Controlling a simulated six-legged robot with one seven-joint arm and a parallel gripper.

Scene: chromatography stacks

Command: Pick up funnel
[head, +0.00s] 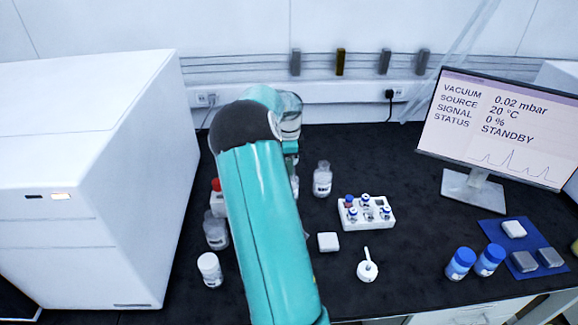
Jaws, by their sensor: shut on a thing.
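My teal arm reaches from the bottom of the head view up over the bench, and its elbow and forearm hide much of what lies beyond. My gripper (291,148) shows only in part at the arm's right edge, and its fingertips are hidden. A clear, glass-like piece with a wide round rim, seemingly the funnel (291,112), stands up at the gripper, and my gripper is shut on it. Its lower part is mostly hidden, so I cannot tell whether it touches the bench.
A clear bottle (322,180), a white vial rack (366,214), a white block (328,242) and a white bowl-like piece with a stick (367,270) stand right of the arm. Bottles stand left, beside a large white instrument (90,190). A monitor (495,125) stands right.

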